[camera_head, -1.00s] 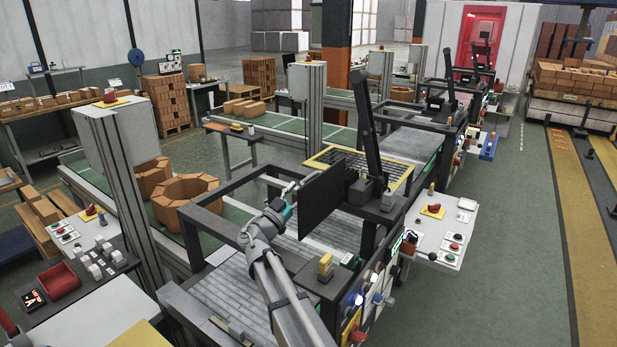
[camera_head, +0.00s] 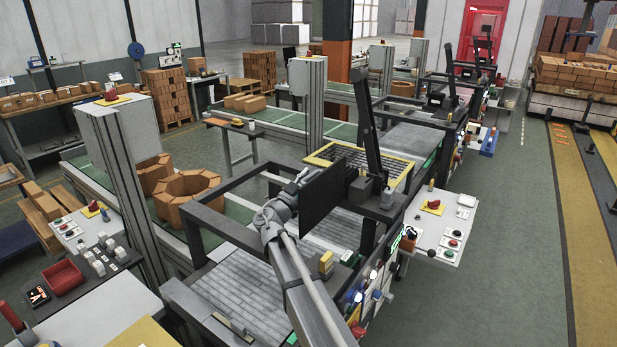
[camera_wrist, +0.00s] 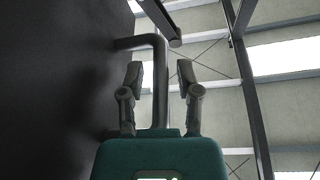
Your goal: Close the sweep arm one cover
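A black flat panel, seemingly the sweep arm cover (camera_head: 326,197), stands upright on the near machine frame in the head view. In the wrist view the dark panel (camera_wrist: 50,90) fills the left side. A dark bent handle (camera_wrist: 160,75) sticks out from it. My gripper (camera_wrist: 160,80) is open, with one finger on each side of the handle's straight part; a gap shows at both fingers. In the head view my gripper (camera_head: 297,186) is small at the panel's left edge, and its fingers are hard to make out.
A tall black post (camera_head: 367,125) rises just behind the panel. The machine's dark frame (camera_head: 215,220) surrounds a grey slatted bed (camera_head: 240,290) under my arm. A white control panel (camera_head: 440,225) with buttons stands at the right.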

